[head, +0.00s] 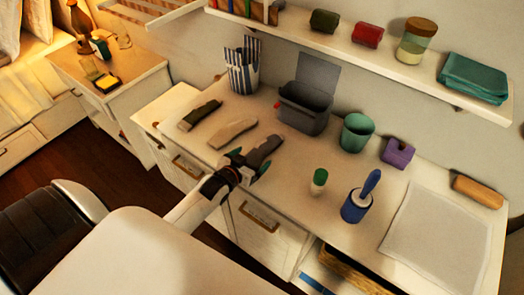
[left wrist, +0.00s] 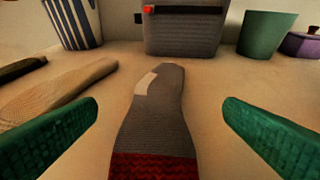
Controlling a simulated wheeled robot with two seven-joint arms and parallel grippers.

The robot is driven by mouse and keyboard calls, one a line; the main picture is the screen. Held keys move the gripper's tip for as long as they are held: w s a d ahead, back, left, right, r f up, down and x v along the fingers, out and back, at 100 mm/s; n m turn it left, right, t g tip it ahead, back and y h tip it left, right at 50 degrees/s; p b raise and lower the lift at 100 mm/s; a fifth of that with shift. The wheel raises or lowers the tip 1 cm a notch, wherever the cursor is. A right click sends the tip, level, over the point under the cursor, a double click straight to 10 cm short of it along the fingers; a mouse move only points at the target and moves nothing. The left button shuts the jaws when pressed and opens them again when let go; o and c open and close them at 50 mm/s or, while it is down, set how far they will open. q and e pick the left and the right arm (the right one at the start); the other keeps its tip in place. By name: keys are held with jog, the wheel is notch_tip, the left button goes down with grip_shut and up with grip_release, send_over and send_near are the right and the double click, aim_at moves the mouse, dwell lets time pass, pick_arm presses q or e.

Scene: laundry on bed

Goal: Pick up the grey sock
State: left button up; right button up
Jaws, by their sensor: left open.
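The grey sock (head: 265,150) lies flat on the white counter, the rightmost of three socks in a row. In the left wrist view the grey sock (left wrist: 160,110) points away from me, with a pale patch and a dark red band at its near end. My left gripper (head: 249,163) is open over the near end of the sock. Its green fingers (left wrist: 160,106) stand one on each side of the sock, with bare counter between each finger and the fabric. My right gripper does not show.
A beige sock (head: 232,133) and a dark sock (head: 200,115) lie to the left. A grey bin (head: 305,108) stands just behind the grey sock, with a striped container (head: 244,70) and a green cup (head: 356,133) nearby. A shelf (head: 385,62) overhangs the back.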

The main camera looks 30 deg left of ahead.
aim_at(260, 151)
pick_arm(q)
jog(key=shift+p+x, duration=0.45)
jog(key=shift+x, duration=2.3)
jog(key=shift+s, duration=0.1)
jog(key=shift+c, duration=0.3)
jog(key=c, duration=1)
